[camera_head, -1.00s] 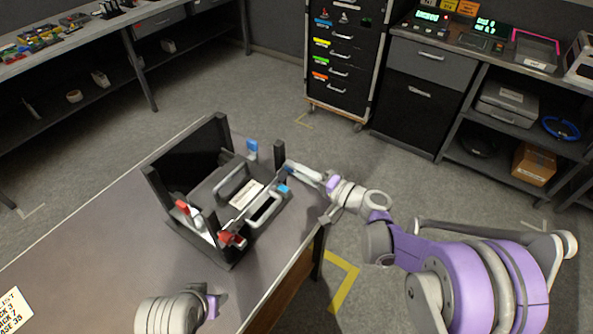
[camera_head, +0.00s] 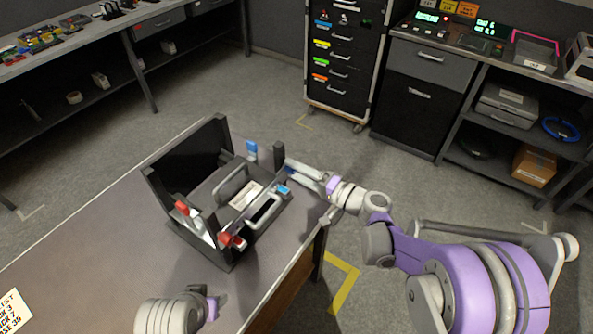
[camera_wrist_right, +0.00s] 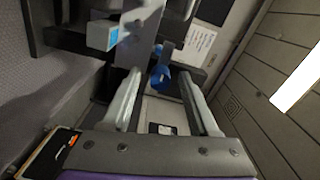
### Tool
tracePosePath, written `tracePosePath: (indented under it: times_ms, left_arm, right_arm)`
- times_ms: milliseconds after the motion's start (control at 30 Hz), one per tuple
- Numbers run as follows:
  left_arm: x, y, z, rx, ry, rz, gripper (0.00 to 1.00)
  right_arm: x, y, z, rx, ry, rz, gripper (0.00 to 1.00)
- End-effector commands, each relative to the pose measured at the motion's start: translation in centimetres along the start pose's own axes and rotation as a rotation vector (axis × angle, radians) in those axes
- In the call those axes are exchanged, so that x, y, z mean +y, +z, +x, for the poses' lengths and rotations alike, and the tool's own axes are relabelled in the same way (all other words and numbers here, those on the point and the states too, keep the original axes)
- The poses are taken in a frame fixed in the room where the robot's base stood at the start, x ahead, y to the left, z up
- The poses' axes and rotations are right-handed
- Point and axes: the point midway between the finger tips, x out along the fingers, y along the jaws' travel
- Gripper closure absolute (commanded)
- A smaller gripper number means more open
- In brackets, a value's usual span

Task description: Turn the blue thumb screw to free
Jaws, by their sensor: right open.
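The blue thumb screw (camera_wrist_right: 160,77) shows in the right wrist view, between the fingertips of my right gripper (camera_wrist_right: 160,85). The fingers are open, with a gap on both sides of the screw. In the head view my right gripper (camera_head: 291,171) reaches in from the right to the right end of the dark frame (camera_head: 228,250) on the table. A little blue shows between its fingers there. My left gripper (camera_head: 218,299) is low in the head view, over the table's front, apart from the frame; its finger gap cannot be made out.
Light-blue parts (camera_head: 252,148) and red parts (camera_head: 182,208) sit on the frame, around a grey unit with pale handles (camera_head: 264,213). A dark upright post (camera_head: 279,156) stands close to my right gripper. The table (camera_head: 110,235) is clear on the left.

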Motion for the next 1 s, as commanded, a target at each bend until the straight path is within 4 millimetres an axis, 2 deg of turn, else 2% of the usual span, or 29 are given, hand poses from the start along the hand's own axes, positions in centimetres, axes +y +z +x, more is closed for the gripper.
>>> tracePosePath:
  times_ms: [167, 500, 633, 800, 1000]
  left_arm:
    - [0.0, 0.1, 0.1, 0.0, 0.0, 0.0, 0.5]
    - [0.0, 0.3, 0.5, -0.002, 0.0, 0.0, 0.5]
    - [0.0, 0.4, 0.6, -0.002, 0.0, 0.0, 0.5]
    - [0.0, 0.4, 0.6, -0.002, 0.0, 0.0, 0.5]
    - [0.0, 0.4, 0.6, -0.002, 0.0, 0.0, 0.5]
  right_arm:
    - [0.0, -0.1, -1.0, 0.002, 0.0, 0.0, 0.4]
    - [0.1, -0.1, -7.6, 0.004, 0.001, 0.0, 0.4]
    - [0.1, -0.1, -9.5, 0.003, 0.001, 0.0, 0.4]
    - [0.0, 0.0, -10.7, 0.001, 0.0, 0.0, 0.4]
    - [0.0, 0.0, -10.8, 0.0, 0.0, 0.0, 0.4]
